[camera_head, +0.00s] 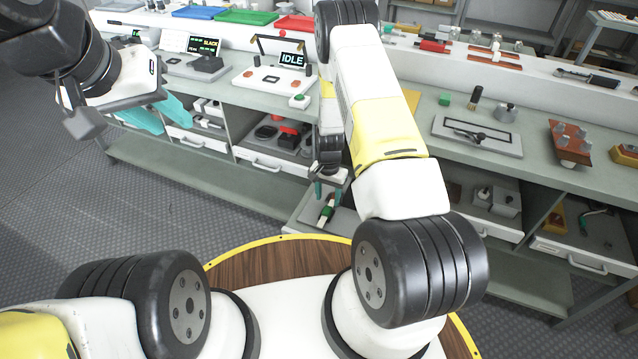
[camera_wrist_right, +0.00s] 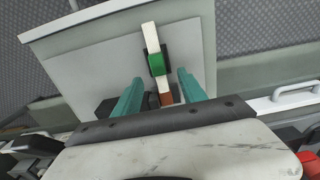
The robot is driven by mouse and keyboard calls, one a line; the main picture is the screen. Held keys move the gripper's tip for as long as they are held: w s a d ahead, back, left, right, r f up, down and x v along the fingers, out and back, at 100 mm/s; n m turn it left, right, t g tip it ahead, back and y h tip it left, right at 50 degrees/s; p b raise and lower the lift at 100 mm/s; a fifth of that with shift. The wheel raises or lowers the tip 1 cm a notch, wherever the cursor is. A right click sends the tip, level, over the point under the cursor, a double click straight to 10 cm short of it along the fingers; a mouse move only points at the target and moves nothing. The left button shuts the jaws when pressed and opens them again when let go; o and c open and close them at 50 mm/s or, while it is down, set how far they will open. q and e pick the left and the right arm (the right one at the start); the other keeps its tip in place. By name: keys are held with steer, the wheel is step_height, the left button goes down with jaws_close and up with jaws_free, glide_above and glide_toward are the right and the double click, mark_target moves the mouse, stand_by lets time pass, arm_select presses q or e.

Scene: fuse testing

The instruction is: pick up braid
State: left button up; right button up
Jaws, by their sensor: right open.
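A short slim strip with a white end, a green band and a brown end, which looks like the braid (camera_wrist_right: 157,64), lies on a pale grey pull-out tray or drawer. It also shows small in the head view (camera_head: 327,211). My right gripper (camera_wrist_right: 160,80) is open and empty, its teal fingers pointing at the tray; in the wrist view the strip's brown end shows between them. In the head view the right gripper (camera_head: 330,188) hangs just above the strip. My left gripper (camera_head: 165,113) hangs at the upper left, apart from the strip; its finger gap is unclear.
The pale tray (camera_wrist_right: 90,62) juts out from the bench. A dark block lies beside the strip. The long bench (camera_head: 235,95) carries a panel reading IDLE (camera_head: 292,58), coloured trays, and a brown block with metal knobs (camera_head: 570,140). Handled drawers sit below the bench top.

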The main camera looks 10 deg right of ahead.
mark_target(328, 207)
step_height(328, 207, down, 5)
steer(key=shift+d+f, duration=0.1)
steer(key=shift+d, duration=0.05)
jaws_close()
